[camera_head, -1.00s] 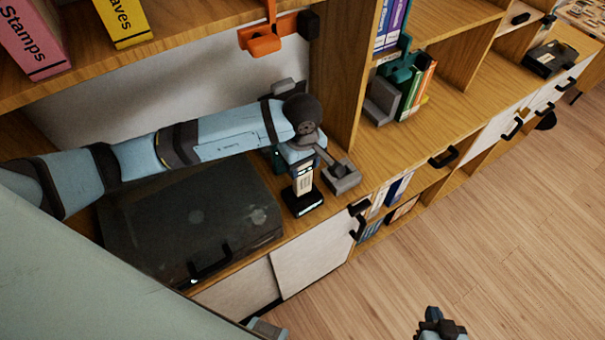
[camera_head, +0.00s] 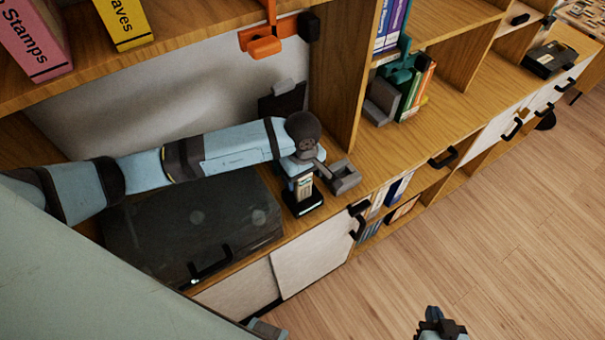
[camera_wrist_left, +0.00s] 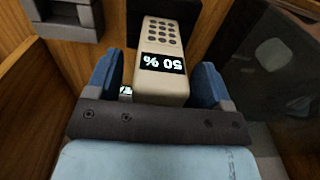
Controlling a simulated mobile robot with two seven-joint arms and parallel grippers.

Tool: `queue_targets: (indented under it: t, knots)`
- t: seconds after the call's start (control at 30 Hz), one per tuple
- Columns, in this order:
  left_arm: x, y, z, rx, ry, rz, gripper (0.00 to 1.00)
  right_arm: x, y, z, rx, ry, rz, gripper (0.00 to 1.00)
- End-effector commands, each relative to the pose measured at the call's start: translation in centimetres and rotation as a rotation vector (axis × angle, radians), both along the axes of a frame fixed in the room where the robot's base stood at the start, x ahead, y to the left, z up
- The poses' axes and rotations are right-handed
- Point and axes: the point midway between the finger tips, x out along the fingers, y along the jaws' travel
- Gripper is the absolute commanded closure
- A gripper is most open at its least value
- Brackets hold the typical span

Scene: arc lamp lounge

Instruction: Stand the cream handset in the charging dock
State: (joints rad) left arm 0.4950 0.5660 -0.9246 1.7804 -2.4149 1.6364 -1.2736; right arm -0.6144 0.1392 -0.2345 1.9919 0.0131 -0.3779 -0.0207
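The cream handset (camera_head: 304,186) stands upright under my left gripper. The left wrist view shows its keypad and a "50 %" display on the handset (camera_wrist_left: 162,62). My left gripper (camera_wrist_left: 160,78) has one blue finger on each side of the handset and appears shut on it. The charging dock (camera_head: 302,204) is a small black base with a lit front, near the shelf's front edge. The handset's lower end meets the dock; whether it is fully seated I cannot tell. My right gripper (camera_head: 440,324) shows at the bottom edge, apart from everything; its opening is unclear.
A large dark case (camera_head: 195,228) lies left of the dock under my left arm. A grey block-like holder (camera_head: 344,177) is close on the right. A dark panel (camera_head: 284,100) stands behind, with an upright wooden divider (camera_head: 343,80) to its right. The floor in front is clear.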

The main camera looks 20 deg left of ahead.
Motion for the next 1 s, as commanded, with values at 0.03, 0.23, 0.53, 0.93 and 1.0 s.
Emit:
queue_targets:
  t: [0.03,0.23,0.53,0.93,1.0]
  knots:
    - [0.0,0.0,0.0,0.0,0.0,0.0,0.26,0.0,0.0,0.0,0.0,0.0,0.0,1.0]
    - [0.1,0.0,0.7,-0.001,-0.002,0.0,0.26,0.0,0.0,0.3,0.0,0.0,0.0,1.0]
    - [0.2,0.0,6.4,0.0,-0.006,-0.002,0.26,0.0,0.0,-0.9,0.001,-0.002,0.001,1.0]
    - [0.0,0.0,12.1,-0.001,-0.001,0.0,0.26,0.0,0.0,-1.8,0.001,-0.002,0.001,1.0]
    - [0.0,0.0,12.3,0.001,0.001,0.0,0.26,0.0,0.0,-1.8,0.001,-0.002,0.001,1.0]
